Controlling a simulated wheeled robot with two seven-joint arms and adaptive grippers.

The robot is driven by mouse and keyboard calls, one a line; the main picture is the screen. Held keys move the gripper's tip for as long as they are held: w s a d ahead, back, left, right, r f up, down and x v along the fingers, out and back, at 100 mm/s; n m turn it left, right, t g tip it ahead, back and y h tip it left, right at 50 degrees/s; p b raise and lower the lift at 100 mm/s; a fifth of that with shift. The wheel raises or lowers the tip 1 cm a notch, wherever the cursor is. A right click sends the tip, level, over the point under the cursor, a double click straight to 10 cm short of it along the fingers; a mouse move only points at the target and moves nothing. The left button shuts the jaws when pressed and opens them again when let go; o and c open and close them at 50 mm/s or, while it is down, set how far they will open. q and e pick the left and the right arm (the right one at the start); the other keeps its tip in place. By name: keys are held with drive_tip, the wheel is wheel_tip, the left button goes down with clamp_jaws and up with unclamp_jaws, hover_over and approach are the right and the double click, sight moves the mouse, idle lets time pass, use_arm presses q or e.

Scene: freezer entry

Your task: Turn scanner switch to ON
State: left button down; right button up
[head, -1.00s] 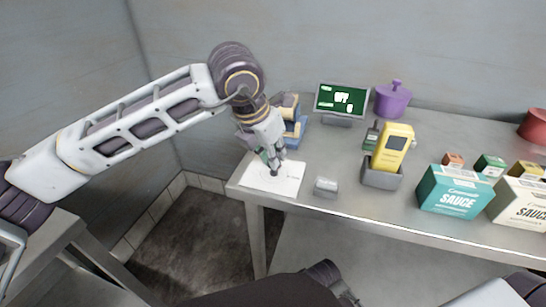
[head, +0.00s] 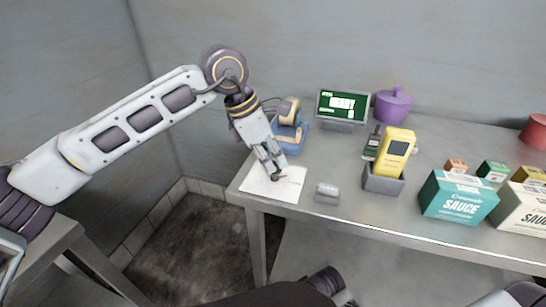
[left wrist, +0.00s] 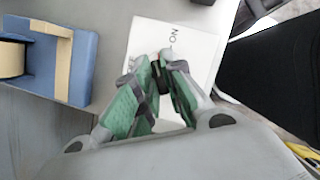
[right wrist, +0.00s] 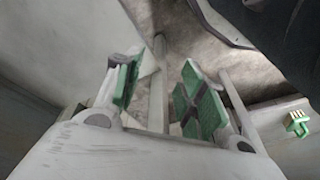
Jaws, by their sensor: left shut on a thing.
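The yellow scanner (head: 394,153) stands in a grey holder (head: 383,184) farther right. My right gripper (right wrist: 160,90) is open and empty, away from the switch.
A blue tape dispenser (head: 289,136) stands just behind the plate. A small grey block (head: 327,193) sits to its right. Teal (head: 458,197) and white (head: 523,212) sauce boxes, small cartons and a purple pot (head: 393,105) fill the right and back. The table's front edge is close.

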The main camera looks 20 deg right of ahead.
use_arm(q)
drive_tip(key=m+g, duration=0.1)
drive_tip(key=m, duration=0.2)
drive_tip(key=shift+w+p, duration=0.1)
drive_tip(key=shift+p, duration=0.3)
drive_tip(key=shift+m+g+y+p, duration=0.3)
drive_tip(key=shift+m+g+y, duration=0.1)
drive_tip(key=shift+m, duration=0.7)
use_arm(e)
drive_tip(key=shift+d+f, duration=0.25)
drive_tip(key=shift+f, duration=0.8)
use_arm(q)
drive_tip(key=shift+m, duration=0.3)
use_arm(e)
drive_tip(key=shift+s+f, duration=0.25)
drive_tip(key=shift+f, duration=0.05)
use_arm(q)
drive_tip(key=c, duration=1.6)
unclamp_jaws()
drive_tip(key=shift+c, duration=0.2)
drive_tip(key=shift+o, duration=0.7)
use_arm(e)
drive_tip(key=shift+w+r, duration=0.1)
drive_tip(key=shift+r, duration=0.15)
drive_tip(key=shift+f, duration=0.15)
use_arm(q)
drive_tip(key=shift+w+r, duration=0.1)
drive_tip(key=shift+r, duration=0.05)
